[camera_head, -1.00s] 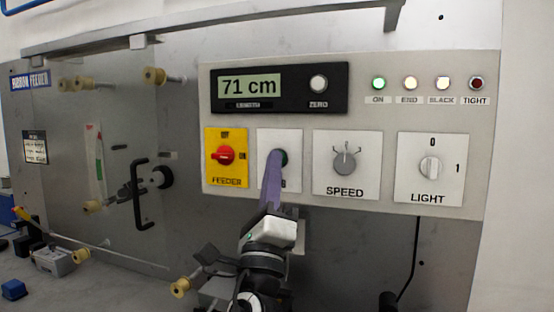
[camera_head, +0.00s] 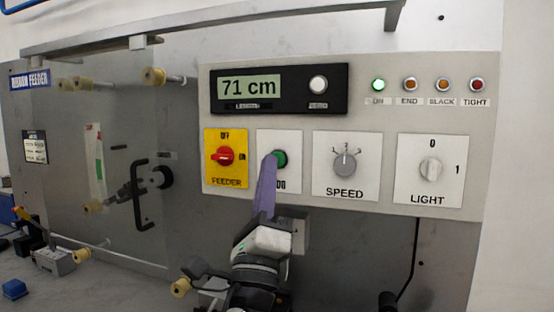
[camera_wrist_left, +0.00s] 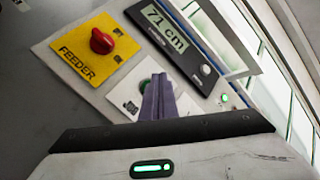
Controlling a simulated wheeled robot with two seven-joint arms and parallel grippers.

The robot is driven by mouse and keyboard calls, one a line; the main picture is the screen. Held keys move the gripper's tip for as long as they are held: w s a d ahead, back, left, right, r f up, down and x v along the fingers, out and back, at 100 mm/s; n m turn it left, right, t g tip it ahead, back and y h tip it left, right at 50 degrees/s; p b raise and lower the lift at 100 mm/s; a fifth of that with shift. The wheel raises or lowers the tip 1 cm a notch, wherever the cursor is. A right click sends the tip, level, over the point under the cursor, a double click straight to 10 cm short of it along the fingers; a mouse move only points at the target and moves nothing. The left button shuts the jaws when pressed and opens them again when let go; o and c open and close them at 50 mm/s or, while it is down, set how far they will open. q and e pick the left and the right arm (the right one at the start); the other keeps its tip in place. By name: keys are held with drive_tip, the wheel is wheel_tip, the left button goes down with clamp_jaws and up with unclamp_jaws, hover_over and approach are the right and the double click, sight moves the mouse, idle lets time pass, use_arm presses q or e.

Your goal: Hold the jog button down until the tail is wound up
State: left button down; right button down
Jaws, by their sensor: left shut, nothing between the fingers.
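The green jog button (camera_head: 280,158) sits on a white plate labelled JOG, partly covered by my fingertips. It also shows in the left wrist view (camera_wrist_left: 144,85), just beside the fingertips. My left gripper (camera_head: 268,165) is shut and empty, its purple fingers pointing up at the plate. In the left wrist view the fingertips (camera_wrist_left: 158,82) lie over the right part of the button; I cannot tell whether they touch it. The length display (camera_head: 249,87) reads 71 cm. I cannot make out the tail. My right gripper is not in view.
The red feeder switch (camera_head: 224,156) is left of the jog plate, the speed knob (camera_head: 345,162) and light switch (camera_head: 430,169) right of it. The ON lamp (camera_head: 379,85) glows green; END (camera_head: 410,85) and SLACK (camera_head: 442,85) look dull orange. A black handle (camera_head: 140,195) stands out left.

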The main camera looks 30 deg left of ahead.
use_arm(q)
drive_tip(key=s, duration=0.2)
drive_tip(key=s+d, duration=0.1)
drive_tip(key=s, duration=0.1)
drive_tip(key=shift+p, duration=0.3)
idle(0.8)
